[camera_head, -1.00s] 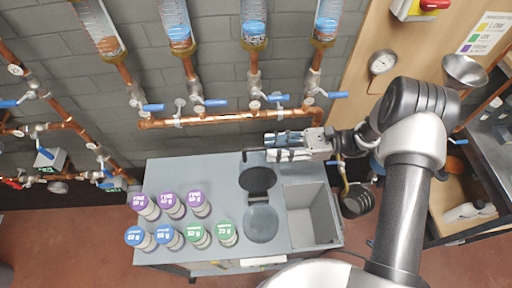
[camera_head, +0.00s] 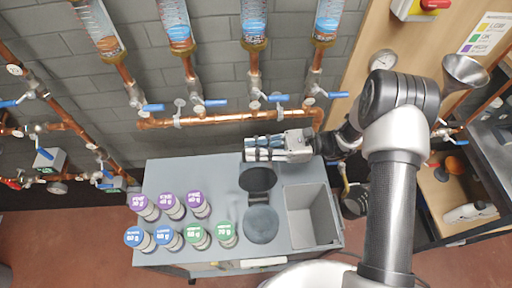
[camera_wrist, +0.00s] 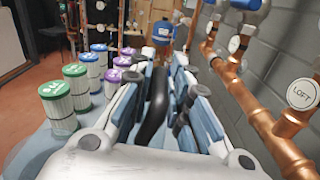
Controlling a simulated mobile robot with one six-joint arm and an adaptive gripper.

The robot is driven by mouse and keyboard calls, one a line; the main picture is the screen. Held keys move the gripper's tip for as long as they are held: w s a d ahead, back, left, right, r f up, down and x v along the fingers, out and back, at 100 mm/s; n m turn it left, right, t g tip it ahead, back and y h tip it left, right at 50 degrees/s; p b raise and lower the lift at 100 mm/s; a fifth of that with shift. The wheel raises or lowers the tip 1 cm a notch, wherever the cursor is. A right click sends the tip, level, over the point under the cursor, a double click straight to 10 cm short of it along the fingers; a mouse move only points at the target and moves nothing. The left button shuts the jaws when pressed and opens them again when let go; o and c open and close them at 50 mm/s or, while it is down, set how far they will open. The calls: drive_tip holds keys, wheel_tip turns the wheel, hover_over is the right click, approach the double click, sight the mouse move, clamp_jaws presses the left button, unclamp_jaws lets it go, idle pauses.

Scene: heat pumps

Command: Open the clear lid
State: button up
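A round fixture sits on the grey bench in the head view. It has a dark round plate (camera_head: 258,180) raised at the back and a flat grey, see-through-looking disc (camera_head: 261,223) in front; I cannot tell for certain which is the clear lid. My gripper (camera_head: 250,149) is just behind and above the dark plate, pointing left. In the wrist view my gripper (camera_wrist: 160,72) has its blue-grey fingers spread, with a dark curved piece (camera_wrist: 152,110) between them. Gaps show beside this piece, and whether the fingers touch it is unclear.
Several canisters with purple, blue and green tops (camera_head: 170,236) stand on the left of the bench (camera_head: 225,180). A grey open bin (camera_head: 313,217) is at its right. Copper pipes (camera_head: 225,119) with blue-handled valves run along the wall close behind my gripper.

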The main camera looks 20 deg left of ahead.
clamp_jaws()
drive_tip(key=shift+r, duration=0.1)
drive_tip(key=shift+s+d+r, duration=0.2)
drive_tip(key=shift+s, duration=0.1)
drive_tip(key=s+n, duration=0.1)
drive_tip(key=s+d+r+n+p, duration=0.1)
drive_tip(key=s, duration=0.1)
drive_tip(key=s+d, duration=0.1)
drive_tip(key=shift+s+d+r+n+p, duration=0.15)
drive_tip(key=shift+s+d+n+p, duration=0.15)
drive_tip(key=shift+s+n, duration=0.1)
